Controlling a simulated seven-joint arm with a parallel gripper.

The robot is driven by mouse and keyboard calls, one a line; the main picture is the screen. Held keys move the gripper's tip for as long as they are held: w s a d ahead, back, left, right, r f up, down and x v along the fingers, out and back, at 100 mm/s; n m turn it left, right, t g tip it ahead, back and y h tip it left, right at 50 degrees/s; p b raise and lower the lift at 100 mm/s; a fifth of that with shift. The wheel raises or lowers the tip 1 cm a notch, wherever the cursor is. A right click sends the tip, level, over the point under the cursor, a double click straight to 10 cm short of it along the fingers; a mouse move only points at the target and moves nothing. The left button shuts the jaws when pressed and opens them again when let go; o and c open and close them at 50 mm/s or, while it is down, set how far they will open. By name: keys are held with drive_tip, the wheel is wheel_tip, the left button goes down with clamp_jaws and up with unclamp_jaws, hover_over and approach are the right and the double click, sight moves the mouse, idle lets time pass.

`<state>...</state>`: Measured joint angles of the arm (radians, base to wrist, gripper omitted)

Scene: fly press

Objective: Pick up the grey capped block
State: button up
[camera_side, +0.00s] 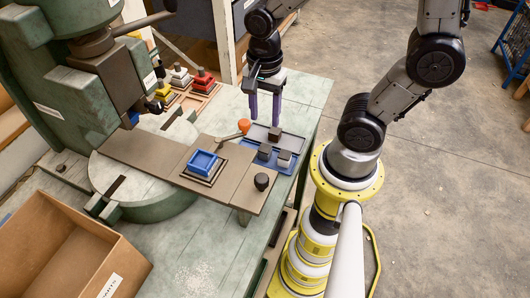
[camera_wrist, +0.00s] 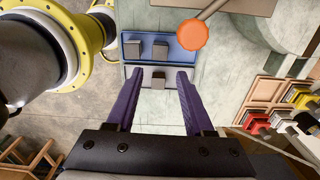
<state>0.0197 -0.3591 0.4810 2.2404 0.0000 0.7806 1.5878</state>
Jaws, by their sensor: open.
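My gripper (camera_side: 265,120) hangs with its two purple fingers apart, above the back of the small trays. In the wrist view my gripper (camera_wrist: 158,72) is open and empty. A small grey block (camera_wrist: 158,79) lies between and beyond the fingertips, apart from them, on a grey tray (camera_wrist: 143,84). In the side view this block (camera_side: 275,134) looks dark. Two more grey blocks, one left (camera_side: 264,152) and one right (camera_side: 284,158), stand in a blue tray (camera_side: 270,166) beside the grey tray. I cannot tell which block is the capped one.
An orange knob (camera_side: 244,126) on a rod sticks out close left of the trays. The green press (camera_side: 75,110) and a plate with a blue square piece (camera_side: 202,163) stand further left. Coloured pieces sit in wooden trays (camera_side: 190,100) behind. A cardboard box (camera_side: 65,250) is front left.

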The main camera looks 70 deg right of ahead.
sight(265, 150)
wheel_tip(265, 150, down, 12)
drive_tip(key=shift+f, duration=0.1)
clamp_jaws()
idle(0.6)
